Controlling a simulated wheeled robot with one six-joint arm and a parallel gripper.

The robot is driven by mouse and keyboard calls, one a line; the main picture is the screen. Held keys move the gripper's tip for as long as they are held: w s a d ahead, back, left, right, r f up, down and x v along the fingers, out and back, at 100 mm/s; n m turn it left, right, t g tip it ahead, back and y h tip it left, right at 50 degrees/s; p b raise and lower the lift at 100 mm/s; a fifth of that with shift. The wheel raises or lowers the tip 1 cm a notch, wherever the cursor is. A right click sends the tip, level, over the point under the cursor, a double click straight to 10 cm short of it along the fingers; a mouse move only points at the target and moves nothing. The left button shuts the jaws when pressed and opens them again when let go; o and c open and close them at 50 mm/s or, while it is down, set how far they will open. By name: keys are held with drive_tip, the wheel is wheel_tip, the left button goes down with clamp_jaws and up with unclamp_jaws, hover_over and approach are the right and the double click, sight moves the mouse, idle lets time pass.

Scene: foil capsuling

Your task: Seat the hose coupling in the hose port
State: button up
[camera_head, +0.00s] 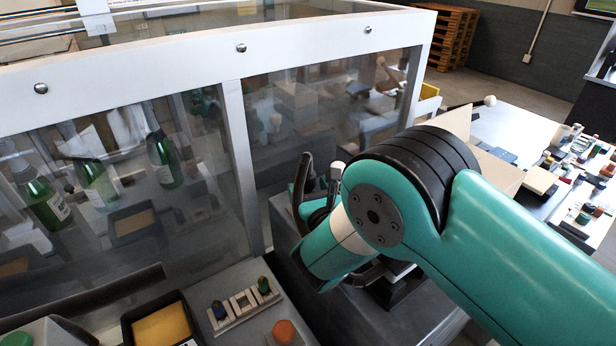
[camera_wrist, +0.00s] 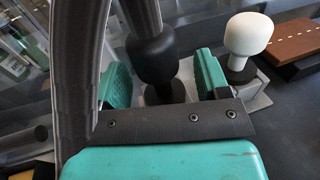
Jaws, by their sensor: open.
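In the wrist view a black hose coupling (camera_wrist: 153,58) ends a ribbed grey hose (camera_wrist: 140,14). The coupling stands between the green jaw pads of my gripper (camera_wrist: 165,80). The jaws are open, with a gap on each side of it. A dark base (camera_wrist: 165,94) shows under the coupling. I cannot tell whether this is the hose port or how deep the coupling sits; my gripper's front plate hides the lower part. In the head view the hose (camera_head: 301,190) loops up behind my wrist, which hides the jaws and coupling.
A white-headed knob (camera_wrist: 248,36) stands close to the right jaw, and a brown board (camera_wrist: 290,38) lies beyond it. In the head view a white-framed clear guard (camera_head: 236,150) stands at the left. A small rack (camera_head: 243,305) and an orange knob (camera_head: 285,331) are at the front.

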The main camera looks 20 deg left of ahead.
drive_tip(key=shift+w+a, duration=0.25)
drive_tip(key=shift+w, duration=0.1)
drive_tip(key=shift+f, duration=0.1)
drive_tip(key=c, duration=1.1)
